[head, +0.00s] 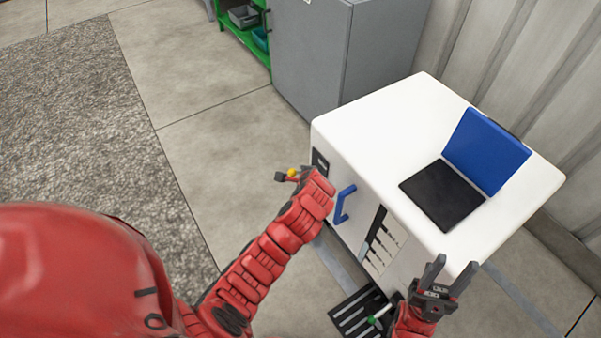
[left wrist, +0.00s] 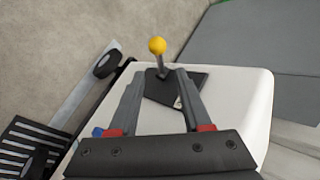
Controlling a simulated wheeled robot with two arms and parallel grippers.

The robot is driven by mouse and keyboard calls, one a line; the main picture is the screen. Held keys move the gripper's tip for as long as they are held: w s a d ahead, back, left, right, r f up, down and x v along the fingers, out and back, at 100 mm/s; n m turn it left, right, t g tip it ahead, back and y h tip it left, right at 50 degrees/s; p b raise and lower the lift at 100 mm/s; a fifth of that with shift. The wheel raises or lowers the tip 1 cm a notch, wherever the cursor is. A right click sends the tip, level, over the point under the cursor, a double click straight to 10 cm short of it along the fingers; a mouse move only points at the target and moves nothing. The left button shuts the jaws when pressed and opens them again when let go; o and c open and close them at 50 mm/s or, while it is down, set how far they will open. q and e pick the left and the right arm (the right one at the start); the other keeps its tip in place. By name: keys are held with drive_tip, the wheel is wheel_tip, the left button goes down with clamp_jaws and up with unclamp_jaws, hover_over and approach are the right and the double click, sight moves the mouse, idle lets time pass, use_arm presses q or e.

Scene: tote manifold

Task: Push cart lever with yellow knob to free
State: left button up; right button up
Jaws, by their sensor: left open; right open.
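The white cart (head: 345,118) stands at centre right. A lever with a yellow knob (head: 292,172) is at its upper left side; the knob shows clearly in the left wrist view (left wrist: 157,45), on a metal rod rising from a black plate (left wrist: 158,92). My left gripper (left wrist: 158,76) is open, with the rod between or just beyond its fingertips; whether they touch I cannot tell. In the head view my left forearm hides the lever's base. My right gripper (head: 454,263) is open and empty, fingers up, near the cart's lower right corner.
A blue and black laptop (head: 485,152) lies on the cart top. A blue handle (head: 343,203) sticks out of the cart's side. A green knob (head: 371,320) is by a black slotted plate (head: 352,312) low down. A grey cabinet (head: 310,55) stands behind. Floor at left is clear.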

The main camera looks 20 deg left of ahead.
use_arm(q)
drive_tip(key=shift+v, duration=1.8)
